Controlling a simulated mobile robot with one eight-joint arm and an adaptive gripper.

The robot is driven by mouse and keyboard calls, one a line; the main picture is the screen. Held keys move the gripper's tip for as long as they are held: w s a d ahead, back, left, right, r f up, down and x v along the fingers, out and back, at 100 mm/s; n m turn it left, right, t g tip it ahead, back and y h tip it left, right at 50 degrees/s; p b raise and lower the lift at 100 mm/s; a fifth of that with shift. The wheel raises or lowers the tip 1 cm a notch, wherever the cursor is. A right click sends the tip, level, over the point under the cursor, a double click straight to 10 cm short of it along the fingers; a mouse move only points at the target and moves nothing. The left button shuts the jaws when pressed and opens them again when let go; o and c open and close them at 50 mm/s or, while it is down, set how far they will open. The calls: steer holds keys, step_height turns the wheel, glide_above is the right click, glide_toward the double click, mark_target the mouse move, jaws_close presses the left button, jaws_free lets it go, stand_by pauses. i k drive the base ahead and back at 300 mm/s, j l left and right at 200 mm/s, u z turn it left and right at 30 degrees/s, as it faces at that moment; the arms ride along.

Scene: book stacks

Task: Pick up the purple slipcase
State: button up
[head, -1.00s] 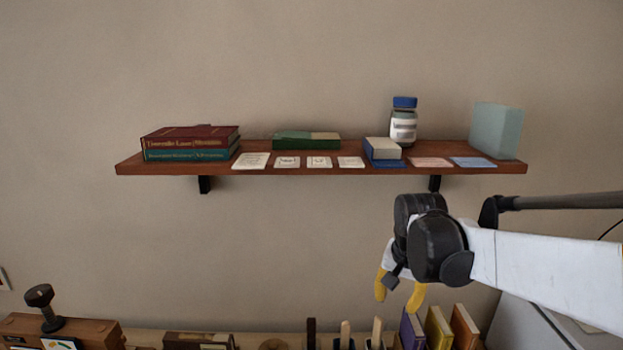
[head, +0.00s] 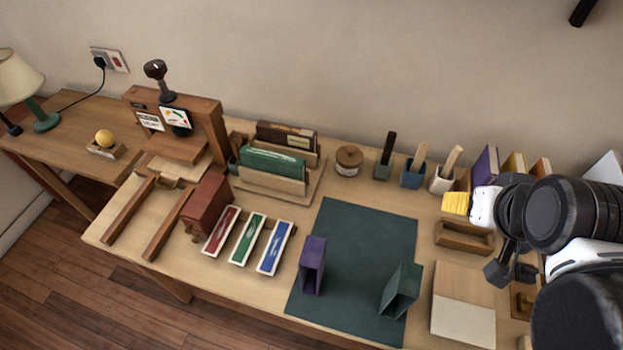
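The purple slipcase (head: 312,266) stands upright on the left part of a dark green mat (head: 362,235) on the workbench. It looks like a narrow box, and nothing is touching it. A purple book (head: 485,166) stands upright behind my gripper at the back right.
A green slipcase (head: 401,290) stands tilted-looking on the mat's right side. Red, green and blue boxes (head: 248,238) lie left of the mat. A wooden rack (head: 270,187) and cups with tools (head: 413,173) stand behind. The mat's middle is clear.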

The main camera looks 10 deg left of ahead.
mark_target(310, 263)
steer(key=k+j+u, duration=0.1)
steer(key=u, duration=0.3)
steer(key=j+u, duration=0.45)
steer(key=l, duration=0.1)
